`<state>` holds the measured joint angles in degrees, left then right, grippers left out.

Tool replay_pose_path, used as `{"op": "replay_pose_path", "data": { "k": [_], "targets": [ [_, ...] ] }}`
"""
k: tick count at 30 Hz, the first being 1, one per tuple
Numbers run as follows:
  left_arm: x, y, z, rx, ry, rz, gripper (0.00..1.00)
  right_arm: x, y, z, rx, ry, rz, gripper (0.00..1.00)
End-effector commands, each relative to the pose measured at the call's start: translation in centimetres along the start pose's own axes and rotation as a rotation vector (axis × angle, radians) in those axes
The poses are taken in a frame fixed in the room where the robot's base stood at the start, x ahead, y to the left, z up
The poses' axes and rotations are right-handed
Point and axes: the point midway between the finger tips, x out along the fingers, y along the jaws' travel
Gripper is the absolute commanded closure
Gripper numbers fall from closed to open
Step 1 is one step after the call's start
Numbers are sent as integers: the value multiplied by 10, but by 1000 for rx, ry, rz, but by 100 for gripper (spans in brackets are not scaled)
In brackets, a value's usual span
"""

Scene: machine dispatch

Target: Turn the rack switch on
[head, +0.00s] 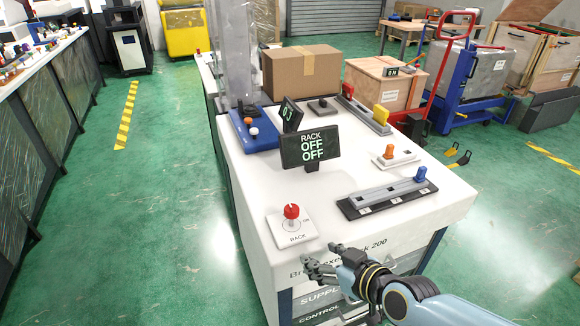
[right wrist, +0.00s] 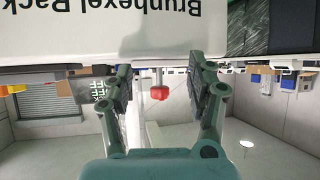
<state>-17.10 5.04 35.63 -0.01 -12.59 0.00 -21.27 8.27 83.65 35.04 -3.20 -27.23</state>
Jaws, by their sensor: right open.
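The rack switch (head: 291,213) is a red knob on a white plate marked RACK, at the front left corner of the white bench top. ON is printed to the right of the knob. A dark display (head: 311,148) behind it reads RACK OFF OFF. My right gripper (head: 318,261) is open and empty, just in front of the bench's front edge, near the switch and apart from it. In the right wrist view, which is upside down, the red knob (right wrist: 159,93) shows between the open fingers (right wrist: 160,88), farther away. My left gripper is out of view.
The bench top between the switch and the slider is clear.

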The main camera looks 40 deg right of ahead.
Motion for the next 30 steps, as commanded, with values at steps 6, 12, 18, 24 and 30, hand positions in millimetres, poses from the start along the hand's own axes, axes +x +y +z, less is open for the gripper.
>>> {"op": "replay_pose_path", "data": {
  "k": [6,12,18,24,30],
  "targets": [
    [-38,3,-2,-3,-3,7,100,-22,4,-83,9,127,18,43],
    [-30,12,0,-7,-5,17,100,-2,5,-89,12,143,21,43],
    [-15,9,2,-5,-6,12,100,39,6,-93,14,142,21,43],
    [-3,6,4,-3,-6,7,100,72,6,-98,13,140,20,43],
    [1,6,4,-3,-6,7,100,85,7,-101,12,139,20,43]
  ]
}}
